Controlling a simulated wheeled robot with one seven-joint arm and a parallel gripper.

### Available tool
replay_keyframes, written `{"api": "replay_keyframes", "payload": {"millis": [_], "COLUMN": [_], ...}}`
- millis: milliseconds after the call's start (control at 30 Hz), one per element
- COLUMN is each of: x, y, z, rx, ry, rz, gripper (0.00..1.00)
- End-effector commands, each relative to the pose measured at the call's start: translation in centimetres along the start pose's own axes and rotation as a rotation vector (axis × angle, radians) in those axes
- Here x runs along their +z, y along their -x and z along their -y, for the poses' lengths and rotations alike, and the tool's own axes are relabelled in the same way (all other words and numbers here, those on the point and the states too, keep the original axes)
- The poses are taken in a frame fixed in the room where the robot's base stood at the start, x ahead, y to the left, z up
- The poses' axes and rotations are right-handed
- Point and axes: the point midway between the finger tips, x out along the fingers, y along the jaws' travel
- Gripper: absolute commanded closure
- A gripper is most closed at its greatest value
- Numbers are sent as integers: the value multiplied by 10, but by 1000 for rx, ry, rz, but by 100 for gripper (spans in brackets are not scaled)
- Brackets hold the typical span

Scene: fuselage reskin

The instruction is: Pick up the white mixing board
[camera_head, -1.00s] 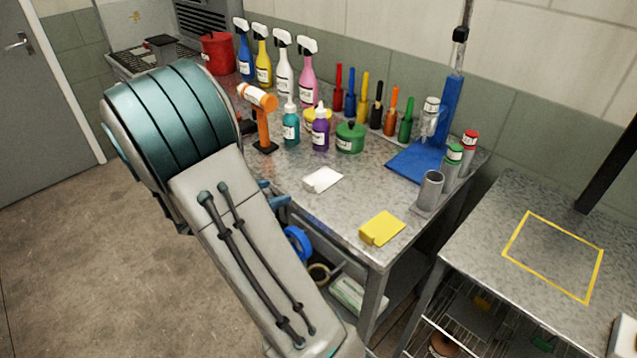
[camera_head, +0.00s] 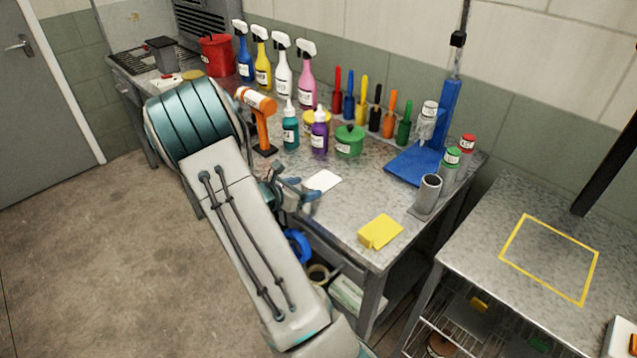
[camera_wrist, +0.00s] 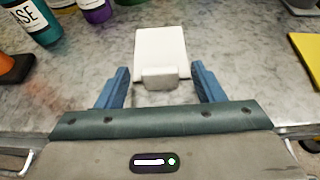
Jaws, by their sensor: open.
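The white mixing board (camera_head: 323,181) lies flat on the metal workbench, near its front edge. In the wrist view the white board (camera_wrist: 161,48) shows as a pale slab with a raised block at its near end. My gripper (camera_head: 300,188) is at the bench's front edge, just beside the board. In the wrist view my gripper (camera_wrist: 160,84) is open, with one blue finger on each side of the board's near end. The board sits between the fingers with gaps on both sides. I cannot tell the height of the fingers over the bench.
A yellow block (camera_head: 380,232) lies to the right on the workbench (camera_head: 340,213). A teal bottle (camera_head: 290,130), a purple bottle (camera_head: 319,135) and a green pot (camera_head: 349,142) stand behind the board. A grey cup (camera_head: 428,193) and blue tray (camera_head: 415,163) are farther right.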

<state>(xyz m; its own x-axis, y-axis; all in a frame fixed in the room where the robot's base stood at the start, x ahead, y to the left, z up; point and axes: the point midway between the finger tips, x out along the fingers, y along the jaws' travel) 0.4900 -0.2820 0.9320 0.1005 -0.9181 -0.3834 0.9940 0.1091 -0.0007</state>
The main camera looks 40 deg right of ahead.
Motion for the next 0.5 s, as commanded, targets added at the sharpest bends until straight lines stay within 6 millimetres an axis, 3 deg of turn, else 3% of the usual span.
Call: {"api": "replay_keyframes", "payload": {"millis": [200, 400, 500], "x": [0, 0, 0], "y": [-1, -1, -1], "z": [0, 0, 0], "rx": [1, 0, 0], "ry": [-1, -1, -1], "rz": [0, 0, 0], "gripper": [38, 87, 87]}}
